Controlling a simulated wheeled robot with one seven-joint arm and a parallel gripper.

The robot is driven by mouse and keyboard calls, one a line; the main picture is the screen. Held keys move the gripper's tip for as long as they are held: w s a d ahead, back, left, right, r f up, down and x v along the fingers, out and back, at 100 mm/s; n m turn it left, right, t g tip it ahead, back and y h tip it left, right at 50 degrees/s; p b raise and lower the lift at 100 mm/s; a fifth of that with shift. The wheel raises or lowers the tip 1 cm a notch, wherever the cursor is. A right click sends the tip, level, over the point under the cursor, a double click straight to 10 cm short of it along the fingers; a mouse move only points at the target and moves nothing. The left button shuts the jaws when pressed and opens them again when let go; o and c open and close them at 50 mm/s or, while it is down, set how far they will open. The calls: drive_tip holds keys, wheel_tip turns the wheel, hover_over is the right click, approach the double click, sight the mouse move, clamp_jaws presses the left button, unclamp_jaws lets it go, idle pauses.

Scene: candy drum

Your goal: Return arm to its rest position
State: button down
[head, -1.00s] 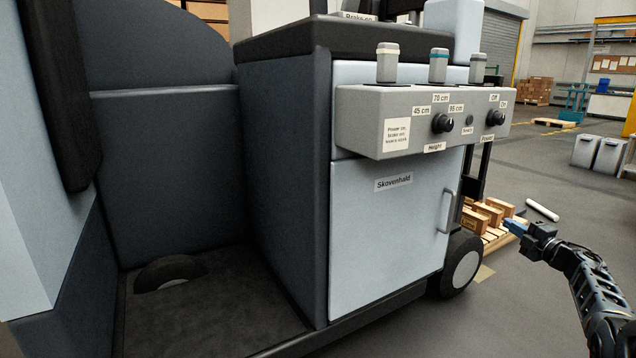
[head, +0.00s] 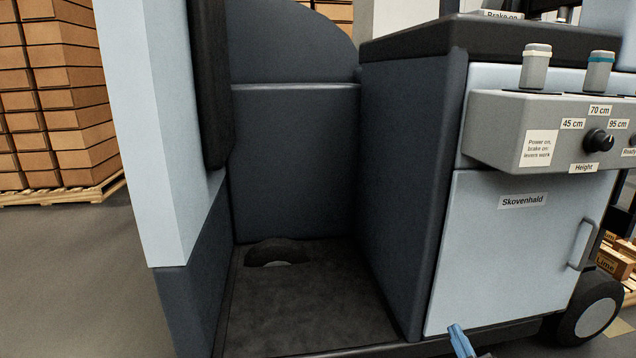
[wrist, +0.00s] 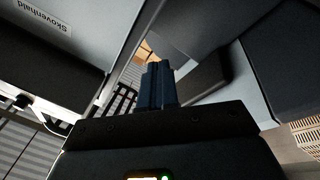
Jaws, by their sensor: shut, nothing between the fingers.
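My gripper (head: 460,340) shows only as blue fingertips at the bottom edge of the head view, in front of the lower part of the Skovenhald cabinet. The rest of my arm is out of that view. In the wrist view my gripper (wrist: 158,84) has its fingers together, with nothing between them. The cabinet's light panel with its upside-down label (wrist: 45,17) shows at the upper left there. I cannot tell how far the fingers are from the cabinet.
The truck's light-blue cabinet (head: 500,255) carries a grey control box (head: 550,130) with levers and a knob. A dark footwell (head: 310,310) lies left of it. Stacked boxes (head: 55,100) stand on a pallet (head: 60,195) at far left. Grey floor (head: 80,270) there is clear.

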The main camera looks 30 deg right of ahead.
drive_tip(key=s+a+m+y, duration=0.1)
drive_tip(key=s+a, duration=0.3)
drive_tip(key=a, duration=0.6)
drive_tip(key=s+a+m+y, duration=0.2)
drive_tip(key=s+a, duration=0.2)
drive_tip(key=a, duration=0.7)
drive_tip(key=s+a+r+g+y, duration=0.1)
drive_tip(key=s+a+r+y, duration=0.1)
drive_tip(key=s+a+r, duration=0.4)
drive_tip(key=s+a+r+g+y, duration=0.2)
drive_tip(key=s+a, duration=0.2)
drive_tip(key=s, duration=0.5)
drive_tip(key=s+r+y+p, duration=0.1)
drive_tip(key=s+r+p, duration=0.1)
drive_tip(key=r+p, duration=1)
drive_tip(key=s+r+y+p, duration=0.1)
drive_tip(key=s+r+p, duration=0.1)
drive_tip(key=r+p, duration=0.9)
wheel_tip(320, 180, up, 5)
drive_tip(key=shift+s+a+r+g+p, duration=0.2)
drive_tip(key=shift+a+g+p, duration=0.15)
drive_tip(key=shift+g, duration=0.05)
